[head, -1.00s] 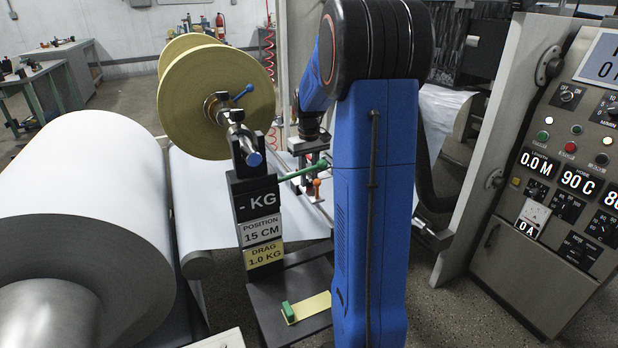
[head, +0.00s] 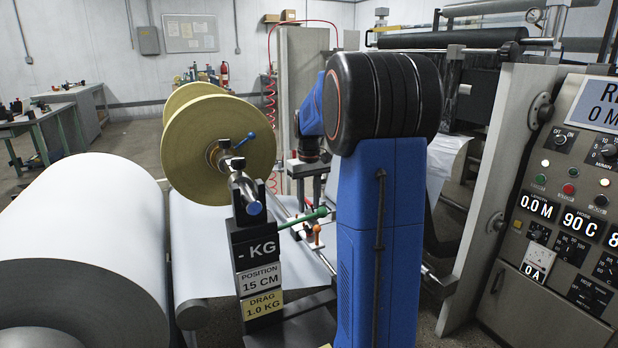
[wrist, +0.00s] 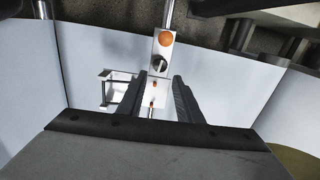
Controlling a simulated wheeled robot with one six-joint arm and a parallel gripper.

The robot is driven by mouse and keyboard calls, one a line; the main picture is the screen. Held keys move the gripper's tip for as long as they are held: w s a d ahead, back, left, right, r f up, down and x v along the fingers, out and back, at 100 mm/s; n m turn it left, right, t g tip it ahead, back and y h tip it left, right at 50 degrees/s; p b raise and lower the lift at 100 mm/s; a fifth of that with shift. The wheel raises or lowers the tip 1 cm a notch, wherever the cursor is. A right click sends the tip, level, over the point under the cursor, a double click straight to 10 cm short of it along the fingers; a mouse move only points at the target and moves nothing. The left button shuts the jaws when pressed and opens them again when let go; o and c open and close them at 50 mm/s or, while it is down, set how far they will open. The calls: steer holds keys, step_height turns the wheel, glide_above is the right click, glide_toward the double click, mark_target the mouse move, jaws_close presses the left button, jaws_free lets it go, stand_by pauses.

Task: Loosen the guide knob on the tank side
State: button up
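An orange knob (wrist: 166,38) sits on a pale metal block on a rail in the wrist view. Smaller orange marks (wrist: 153,88) show between my fingers. My gripper (wrist: 158,82) is open, its two dark fingers apart with nothing clearly held between them. The orange knob is beyond the fingertips. In the head view, an orange knob (head: 317,231) stands on the rail by the white paper web, below my gripper (head: 308,192). My blue arm hides part of the rail. I cannot tell which orange part is the tank-side knob.
A green-handled lever (head: 310,218) is close to the orange knob. A yellow-flanged reel (head: 218,140) and a readout post (head: 257,247) stand left of my arm. A large paper roll (head: 80,215) fills the left. The control panel (head: 575,185) is at the right.

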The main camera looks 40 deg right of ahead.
step_height(320, 180, up, 10)
steer(key=shift+f, duration=0.25)
steer(key=shift+d, duration=0.15)
stand_by(0.5)
